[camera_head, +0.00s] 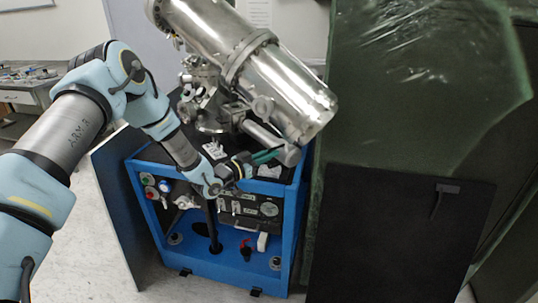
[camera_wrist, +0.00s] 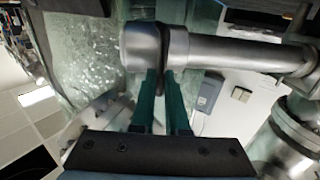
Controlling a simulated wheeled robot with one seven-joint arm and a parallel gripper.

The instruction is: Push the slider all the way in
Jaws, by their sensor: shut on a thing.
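The slider is a metal rod with a wider round end knob (camera_wrist: 143,46), seen at the top of the wrist view. Its shaft (camera_wrist: 225,52) runs right to a bracket. In the head view the knob (camera_head: 289,155) shows at the lower right of the large steel vacuum vessel (camera_head: 290,90). My gripper (camera_wrist: 163,75) has two green fingers, close together at the narrow neck behind the knob. It is shut on the slider there. In the head view my gripper (camera_head: 270,156) reaches in from the left, just above the blue frame. The exact finger contact is partly hidden by the knob.
The vessel stands on a blue cart (camera_head: 205,265) with gauges, knobs and a red valve. A dark panel (camera_head: 400,235) and a green plastic-wrapped block (camera_head: 430,90) stand close on the right. Bare floor (camera_head: 100,220) lies left of the cart.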

